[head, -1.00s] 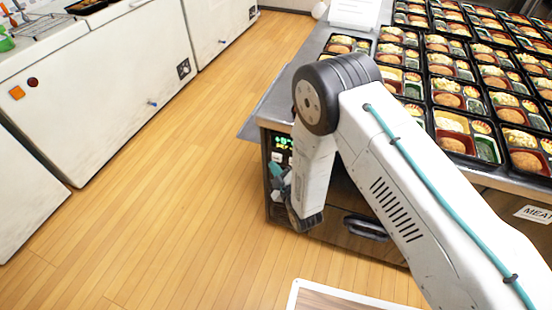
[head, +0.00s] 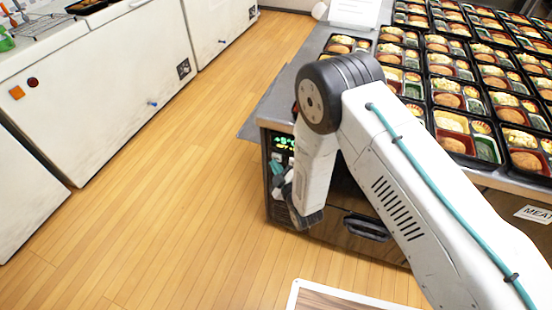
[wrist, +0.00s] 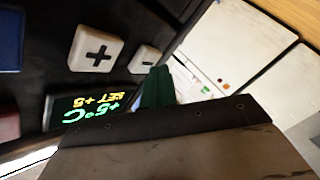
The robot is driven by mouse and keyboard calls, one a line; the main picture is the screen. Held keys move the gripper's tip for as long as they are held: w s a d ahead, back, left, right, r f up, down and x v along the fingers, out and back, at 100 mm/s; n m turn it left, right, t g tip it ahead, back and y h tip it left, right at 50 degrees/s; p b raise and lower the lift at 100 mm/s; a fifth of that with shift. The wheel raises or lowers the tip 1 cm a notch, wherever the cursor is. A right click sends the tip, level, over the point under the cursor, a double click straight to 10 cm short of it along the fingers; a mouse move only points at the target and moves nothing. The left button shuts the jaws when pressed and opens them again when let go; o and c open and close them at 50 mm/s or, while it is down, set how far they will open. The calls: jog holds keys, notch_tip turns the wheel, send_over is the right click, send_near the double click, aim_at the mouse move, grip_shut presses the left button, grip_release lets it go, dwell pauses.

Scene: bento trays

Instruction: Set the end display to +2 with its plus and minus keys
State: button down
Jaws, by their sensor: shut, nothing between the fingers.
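The end display (wrist: 82,109) is on a dark panel and appears upside down in the wrist view.
The counter (head: 262,120) carries several filled bento trays (head: 452,146). A dark handle (head: 366,228) is on its front. White chest units (head: 110,90) stand to the left across open wooden floor (head: 170,190). A blue key (wrist: 10,27) is at the wrist view's edge.

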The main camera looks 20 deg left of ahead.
jog(key=shift+w, duration=0.45)
dwell(0.7)
jog(key=shift+s, duration=0.85)
jog(key=shift+s+a, duration=0.15)
jog(key=shift+s, duration=1.1)
jog(key=shift+s+a, duration=0.1)
jog(key=shift+s, duration=1.15)
dwell(1.6)
jog(key=s, duration=0.3)
jog(key=shift+s+a, duration=0.15)
jog(key=shift+s, duration=0.25)
